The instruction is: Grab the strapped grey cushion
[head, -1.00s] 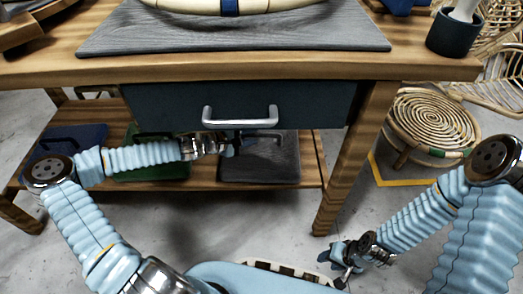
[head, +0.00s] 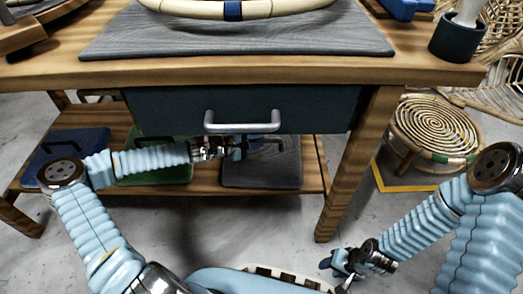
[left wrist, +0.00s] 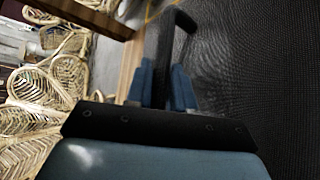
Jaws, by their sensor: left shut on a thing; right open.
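The grey cushion (head: 262,177) lies on the lower shelf under the table, below the drawer. It fills the right side of the left wrist view (left wrist: 255,70) as a dark woven surface. Its black strap (left wrist: 181,22) stands up as a loop. My left gripper (head: 241,146) reaches in from the left under the drawer; its blue fingers (left wrist: 163,85) are shut on the strap. The exact contact is partly hidden. My right gripper (head: 334,271) is open and empty, low in front of the table's right leg.
A green cushion (head: 150,173) and a blue cushion (head: 62,148) lie further left on the shelf (head: 205,197). The drawer (head: 330,107) with its metal handle hangs just above my left gripper. The table leg (head: 347,175) stands to the right, with a rattan stool (head: 435,127) beyond.

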